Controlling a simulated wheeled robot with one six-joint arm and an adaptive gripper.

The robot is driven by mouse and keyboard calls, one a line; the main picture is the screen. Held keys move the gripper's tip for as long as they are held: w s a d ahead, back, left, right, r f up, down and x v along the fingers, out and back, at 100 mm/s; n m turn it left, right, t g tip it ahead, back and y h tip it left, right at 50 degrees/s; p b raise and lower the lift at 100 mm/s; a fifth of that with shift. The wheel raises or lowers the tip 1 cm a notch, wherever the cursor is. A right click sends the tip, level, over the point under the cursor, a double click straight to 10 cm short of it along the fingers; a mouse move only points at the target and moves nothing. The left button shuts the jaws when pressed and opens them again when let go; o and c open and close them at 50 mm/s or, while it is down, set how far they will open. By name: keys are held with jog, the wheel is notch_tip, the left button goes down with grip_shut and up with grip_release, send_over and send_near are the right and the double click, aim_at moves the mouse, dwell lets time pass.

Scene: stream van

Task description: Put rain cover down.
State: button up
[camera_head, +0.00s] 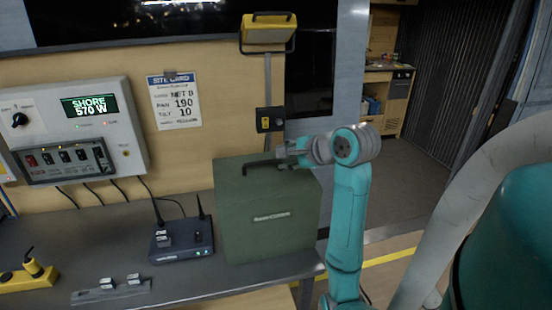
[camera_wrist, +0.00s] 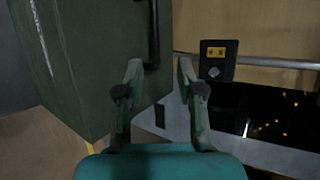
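The rain cover (camera_head: 268,220) is a dark green box with a small label on its front, standing on the grey bench beside the router. It also fills the left of the wrist view (camera_wrist: 85,65). Its black handle (camera_head: 262,165) runs along the top and shows in the wrist view (camera_wrist: 153,30). My gripper (camera_head: 290,150) is at the right end of the handle. In the wrist view my gripper (camera_wrist: 160,68) has its fingers apart, with the handle's near end between or just beyond the tips. I cannot tell whether they touch it.
A router with antennas (camera_head: 182,240) stands close left of the box. A power panel (camera_head: 75,130), a site card (camera_head: 174,101) and a yellow-fronted switch box (camera_head: 270,119) are on the wall. A yellow lamp (camera_head: 268,30) hangs above. Open floor lies to the right.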

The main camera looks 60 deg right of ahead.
jog(key=shift+v, duration=0.95)
